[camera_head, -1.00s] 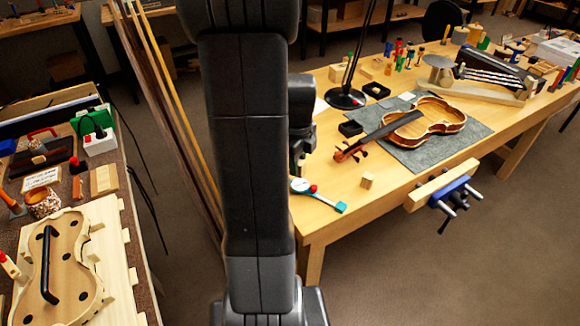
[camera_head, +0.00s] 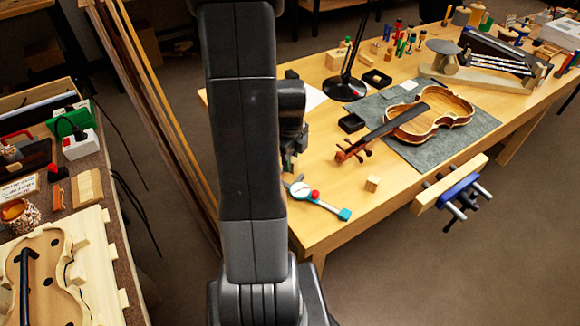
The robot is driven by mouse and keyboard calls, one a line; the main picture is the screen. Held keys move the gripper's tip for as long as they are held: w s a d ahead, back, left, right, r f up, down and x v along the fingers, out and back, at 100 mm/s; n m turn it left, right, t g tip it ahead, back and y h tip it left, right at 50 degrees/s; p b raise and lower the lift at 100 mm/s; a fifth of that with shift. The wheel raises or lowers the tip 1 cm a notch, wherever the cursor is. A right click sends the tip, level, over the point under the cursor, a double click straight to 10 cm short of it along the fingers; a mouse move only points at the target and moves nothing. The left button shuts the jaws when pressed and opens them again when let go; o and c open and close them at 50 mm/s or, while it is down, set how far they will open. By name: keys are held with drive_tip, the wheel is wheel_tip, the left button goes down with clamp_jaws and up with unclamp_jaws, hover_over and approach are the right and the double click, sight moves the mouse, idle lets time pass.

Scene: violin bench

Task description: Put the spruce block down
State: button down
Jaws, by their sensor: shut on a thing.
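My gripper (camera_head: 291,145) shows only in part, as dark shapes just right of my upright arm, over the left end of the workbench (camera_head: 330,225). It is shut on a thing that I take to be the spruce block. My arm hides the fingertips and the held block, so I cannot tell whether the block touches the bench top.
A teal and white tool (camera_head: 322,203) with a red knob lies near the front left corner. A violin (camera_head: 432,115) lies on a grey mat (camera_head: 475,130). A black lamp base (camera_head: 345,90) stands behind. A blue vise (camera_head: 460,187) juts from the front edge. Bare wood surrounds the small block.

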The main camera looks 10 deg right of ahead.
drive_tip(key=shift+f, duration=1.55)
drive_tip(key=shift+f, duration=0.15)
drive_tip(key=c, duration=1.2)
unclamp_jaws()
drive_tip(key=shift+c, duration=0.2)
wheel_tip(320, 180, up, 12)
drive_tip(key=shift+r, duration=0.2)
drive_tip(key=shift+f, duration=0.1)
